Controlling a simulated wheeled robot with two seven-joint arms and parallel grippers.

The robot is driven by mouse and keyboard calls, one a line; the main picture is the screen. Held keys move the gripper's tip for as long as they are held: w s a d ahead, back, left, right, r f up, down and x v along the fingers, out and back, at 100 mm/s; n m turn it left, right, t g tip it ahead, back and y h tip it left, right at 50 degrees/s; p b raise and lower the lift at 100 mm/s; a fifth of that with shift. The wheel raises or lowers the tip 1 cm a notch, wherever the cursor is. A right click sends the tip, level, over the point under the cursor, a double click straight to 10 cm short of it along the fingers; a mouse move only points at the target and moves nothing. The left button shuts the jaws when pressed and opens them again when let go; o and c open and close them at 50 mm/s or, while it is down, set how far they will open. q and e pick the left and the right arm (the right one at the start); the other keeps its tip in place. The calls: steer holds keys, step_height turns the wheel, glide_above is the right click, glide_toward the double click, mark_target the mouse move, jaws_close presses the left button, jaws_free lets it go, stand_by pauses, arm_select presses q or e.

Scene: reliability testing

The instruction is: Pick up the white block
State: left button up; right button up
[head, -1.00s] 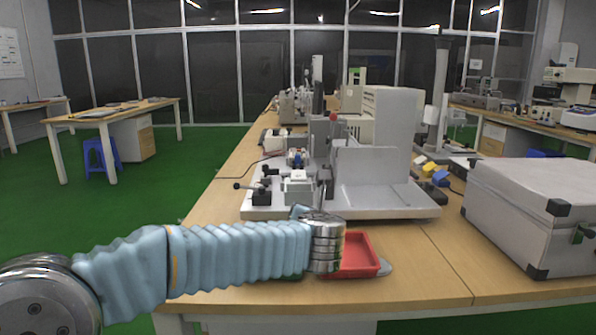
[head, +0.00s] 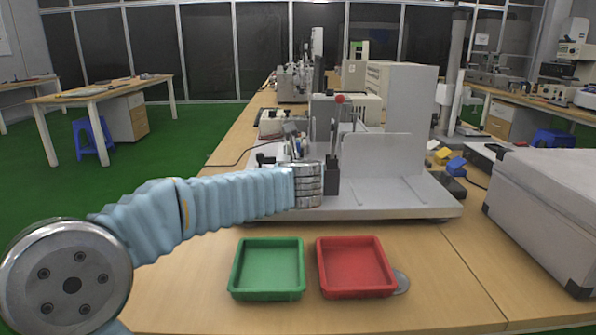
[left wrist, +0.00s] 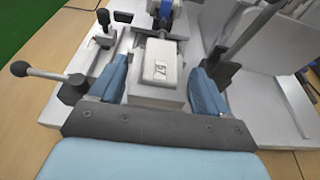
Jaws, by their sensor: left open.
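My left gripper (left wrist: 158,80) is open, with one blue finger on each side of the block. I cannot tell whether the fingers touch it. In the head view my left arm reaches over the front left of the fixture, and the left gripper (head: 292,150) is partly hidden behind its wrist. The block is hidden or too unclear there. My right gripper is not in view.
A green tray (head: 268,294) and a red tray (head: 356,293) lie at the table's front. The grey fixture base (head: 400,208) stands behind them. A black-knobbed lever (left wrist: 42,73) is left of the gripper. A grey case (head: 550,210) is at the right.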

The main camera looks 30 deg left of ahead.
arm_select(q)
steer(key=x, duration=0.3)
steer(key=p+x, duration=0.1)
steer(key=x, duration=0.1)
steer(key=shift+w+r, duration=0.2)
steer(key=shift+r, duration=0.05)
steer(key=shift+c, duration=0.4)
steer(key=c, duration=1)
